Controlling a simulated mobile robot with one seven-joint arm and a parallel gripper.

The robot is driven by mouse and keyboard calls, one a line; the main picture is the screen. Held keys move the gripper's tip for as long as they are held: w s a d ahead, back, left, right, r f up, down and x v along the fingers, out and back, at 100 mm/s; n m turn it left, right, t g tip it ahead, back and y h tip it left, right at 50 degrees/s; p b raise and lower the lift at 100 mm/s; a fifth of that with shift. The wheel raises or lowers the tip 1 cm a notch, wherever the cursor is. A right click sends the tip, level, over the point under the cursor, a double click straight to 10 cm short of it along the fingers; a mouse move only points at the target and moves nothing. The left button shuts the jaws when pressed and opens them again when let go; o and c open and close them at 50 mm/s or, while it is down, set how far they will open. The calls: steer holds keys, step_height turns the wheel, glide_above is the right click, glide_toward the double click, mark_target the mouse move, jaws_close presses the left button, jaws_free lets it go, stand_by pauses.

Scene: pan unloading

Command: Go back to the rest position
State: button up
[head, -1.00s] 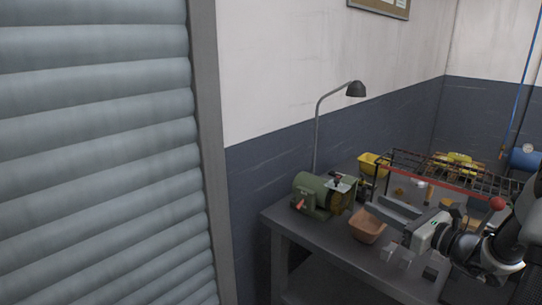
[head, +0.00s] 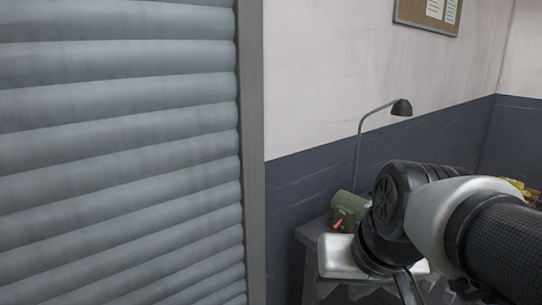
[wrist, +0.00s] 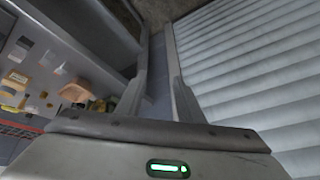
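My gripper (wrist: 157,85) shows in the wrist view with its two fingers apart and nothing between them. In the head view my arm crosses the lower right, and the pale hand (head: 338,258) hangs low in front of the workbench (head: 312,232); the fingertips cannot be made out there. In the wrist view the workbench lies to the left of the fingers, and a terracotta bowl (wrist: 75,92) stands on it.
A grey roller shutter (head: 120,150) fills the left of the head view, and the right of the wrist view. A green machine (head: 345,210) and a desk lamp (head: 401,107) are at the bench. My arm hides most of the bench top.

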steer(key=s+d, duration=0.2)
steer(key=s, duration=0.2)
step_height(320, 180, up, 14)
steer(key=h+p, duration=0.1)
steer(key=p, duration=1.3)
steer(key=shift+s+d+n, duration=0.15)
steer(key=shift+s+n, duration=0.1)
steer(key=shift+n, duration=0.05)
steer(key=shift+f, duration=0.15)
steer(key=shift+d, duration=0.15)
